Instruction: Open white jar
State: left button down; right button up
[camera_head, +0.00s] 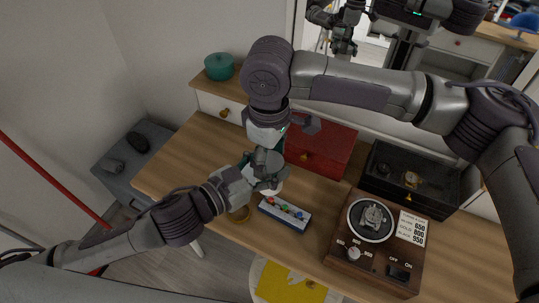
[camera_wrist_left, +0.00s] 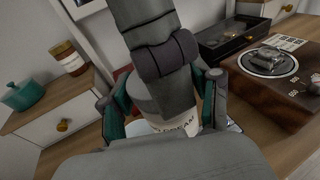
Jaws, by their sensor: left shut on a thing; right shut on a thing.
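The white jar (camera_head: 270,184) is on the wooden table, mostly covered by my two grippers. In the left wrist view, its white side (camera_wrist_left: 188,128) shows with dark lettering that ends in "CREAM". My left gripper (camera_head: 260,181) comes in from the left and is shut on the jar's body. My right gripper (camera_head: 268,160) reaches down from above and is shut at the jar's top, apparently on its lid.
A red box (camera_head: 320,148), a black glass-topped case (camera_head: 410,180) and a wooden device with a dial (camera_head: 378,243) stand further right. A teal pot (camera_head: 219,66) sits at the back left.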

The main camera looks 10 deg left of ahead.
jog(key=o, duration=1.3)
jog(key=shift+r, duration=2.3)
